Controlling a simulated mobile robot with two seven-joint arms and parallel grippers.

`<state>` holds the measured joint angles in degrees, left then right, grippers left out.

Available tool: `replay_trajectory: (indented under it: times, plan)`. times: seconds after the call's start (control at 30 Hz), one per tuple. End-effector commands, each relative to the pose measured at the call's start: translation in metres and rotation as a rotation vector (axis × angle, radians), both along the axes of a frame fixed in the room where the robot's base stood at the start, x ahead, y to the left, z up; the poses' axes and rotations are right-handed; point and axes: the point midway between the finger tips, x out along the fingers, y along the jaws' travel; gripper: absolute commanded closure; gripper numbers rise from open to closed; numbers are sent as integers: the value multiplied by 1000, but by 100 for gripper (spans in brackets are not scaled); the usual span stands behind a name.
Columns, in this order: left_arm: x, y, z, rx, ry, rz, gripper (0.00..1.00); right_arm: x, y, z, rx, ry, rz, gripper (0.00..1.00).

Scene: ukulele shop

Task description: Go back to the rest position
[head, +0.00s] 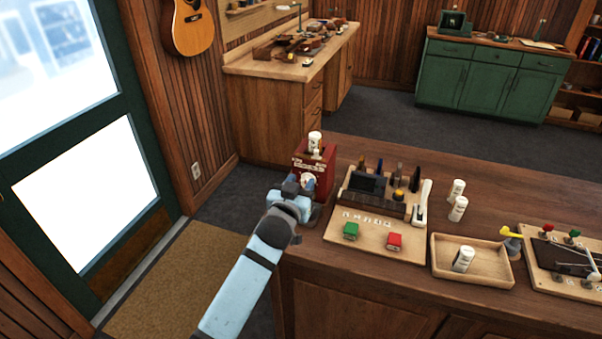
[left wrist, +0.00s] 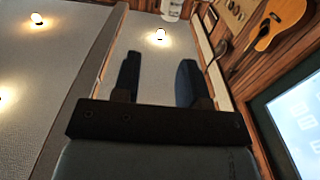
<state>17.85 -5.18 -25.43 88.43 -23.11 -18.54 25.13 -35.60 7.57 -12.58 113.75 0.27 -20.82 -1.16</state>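My left gripper (head: 298,180) is at the left end of the wooden counter (head: 350,290), close in front of a red box (head: 326,163) with a pale round part on its front. Whether it touches the box I cannot tell. In the left wrist view the two dark fingers of the left gripper (left wrist: 160,80) stand apart with nothing between them. A white bottle (head: 315,140) stands on top of the red box. My right gripper is not in view.
A wooden board (head: 375,237) with green and red blocks, two white bottles (head: 457,208), and a shallow wooden tray (head: 493,275) holding another bottle are on the counter. A glazed door (head: 85,185) is at left. A workbench (head: 240,65) and green cabinet (head: 480,85) stand behind.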

Motion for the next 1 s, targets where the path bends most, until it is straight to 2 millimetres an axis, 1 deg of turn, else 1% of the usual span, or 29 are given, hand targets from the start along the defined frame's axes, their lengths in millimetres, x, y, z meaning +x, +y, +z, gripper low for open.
replay_trajectory:
  times: [0.1,0.17,0.27,0.37,0.4,0.47,0.5,0.57,0.6,0.67,0.7,0.77,0.8,0.9,1.0]
  plan:
    - [-1,1,-2,0,2,0,61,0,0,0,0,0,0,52]
    - [-5,4,-9,1,13,3,61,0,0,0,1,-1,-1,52]
    - [-25,18,-38,4,57,13,61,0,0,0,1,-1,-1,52]
    - [-62,44,-85,15,131,30,61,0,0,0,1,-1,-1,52]
    - [-81,55,-106,21,164,36,61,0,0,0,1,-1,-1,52]
    - [-112,73,-134,32,216,47,61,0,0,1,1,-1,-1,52]
    - [-133,85,-151,40,249,51,61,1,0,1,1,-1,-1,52]
    - [-166,102,-174,54,297,59,61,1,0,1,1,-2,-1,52]
    - [-189,112,-189,63,330,62,61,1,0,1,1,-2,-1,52]
    - [-224,128,-206,80,376,65,61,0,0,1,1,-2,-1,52]
    - [-246,138,-216,90,406,66,61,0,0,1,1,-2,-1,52]
    - [-278,151,-228,107,446,66,61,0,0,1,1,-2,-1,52]
    - [-297,159,-234,116,471,65,61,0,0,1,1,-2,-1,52]
    - [-335,174,-243,137,516,61,61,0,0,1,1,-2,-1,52]
    - [-359,182,-247,151,545,57,61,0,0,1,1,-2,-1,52]
